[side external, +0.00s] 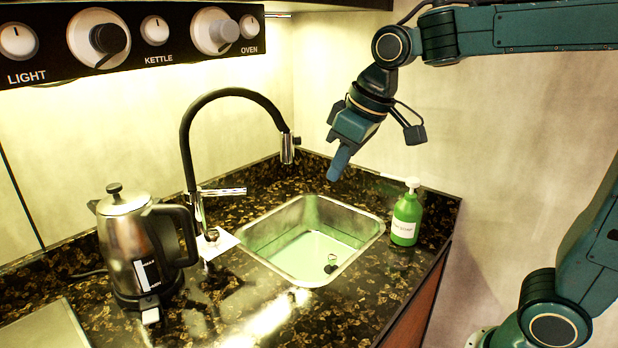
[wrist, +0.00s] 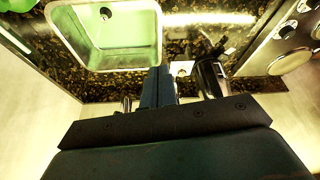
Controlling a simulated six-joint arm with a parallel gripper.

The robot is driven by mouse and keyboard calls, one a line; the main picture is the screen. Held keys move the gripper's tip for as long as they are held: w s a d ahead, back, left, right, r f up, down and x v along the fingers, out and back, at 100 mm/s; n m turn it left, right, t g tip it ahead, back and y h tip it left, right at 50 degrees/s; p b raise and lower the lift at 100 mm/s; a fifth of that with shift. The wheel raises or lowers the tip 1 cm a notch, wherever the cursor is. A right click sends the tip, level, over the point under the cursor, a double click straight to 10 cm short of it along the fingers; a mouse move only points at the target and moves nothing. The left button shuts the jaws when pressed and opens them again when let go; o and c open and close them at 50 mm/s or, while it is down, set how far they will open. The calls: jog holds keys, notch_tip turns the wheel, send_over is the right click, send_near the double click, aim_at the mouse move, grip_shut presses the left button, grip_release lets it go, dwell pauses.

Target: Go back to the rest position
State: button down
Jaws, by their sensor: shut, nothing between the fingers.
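My gripper (side external: 338,165) is shut and empty. In the side view it hangs in the air above the back right part of the sink (side external: 262,222), pointing down and slightly left. In the wrist view its closed fingers (wrist: 158,86) show in the middle, with the sink (wrist: 90,62) beyond them at the upper left. The fingers touch nothing that I can see.
A green soap bottle (side external: 406,215) stands right of the sink. A black-spouted faucet (side external: 186,140) rises left of it. A steel kettle (side external: 130,235) stands on the dark counter (side external: 215,318) at left. A knob panel (side external: 135,42) hangs at the upper left.

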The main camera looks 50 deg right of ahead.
jog(key=s+d+f+m, duration=0.1)
jog(key=s+d+f, duration=0.1)
jog(key=s, duration=0.6)
jog(key=s+d+f+m+t, duration=0.1)
jog(key=s+f, duration=0.1)
jog(key=s, duration=0.7)
jog(key=shift+d+f+m+h, duration=0.2)
jog(key=shift+d+m+h, duration=0.1)
jog(key=shift+d+h, duration=0.1)
